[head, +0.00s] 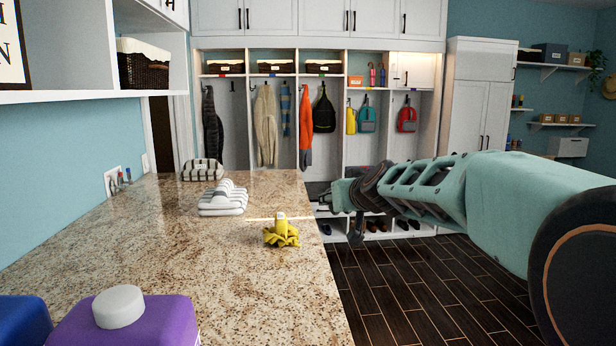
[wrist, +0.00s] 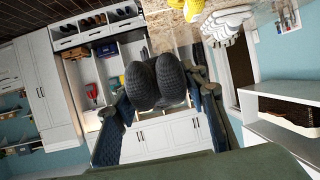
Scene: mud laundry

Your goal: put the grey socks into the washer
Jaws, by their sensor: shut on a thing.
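The grey socks (wrist: 157,82) are a dark grey, ribbed, rounded bundle in the wrist view. My gripper (wrist: 160,110) is shut on them, with one finger on each side. In the head view my gripper (head: 328,194) hangs in the air just past the counter's right edge, at the end of my outstretched arm. The socks are small and hard to make out there against the dark background. The washer is not in view.
A granite counter (head: 150,260) runs along the left. A yellow crumpled item (head: 281,234), a striped folded bundle (head: 222,201) and another (head: 202,170) lie on it. A purple bottle (head: 130,322) stands near. White cubbies (head: 270,57) line the back; the dark floor (head: 420,290) looks clear.

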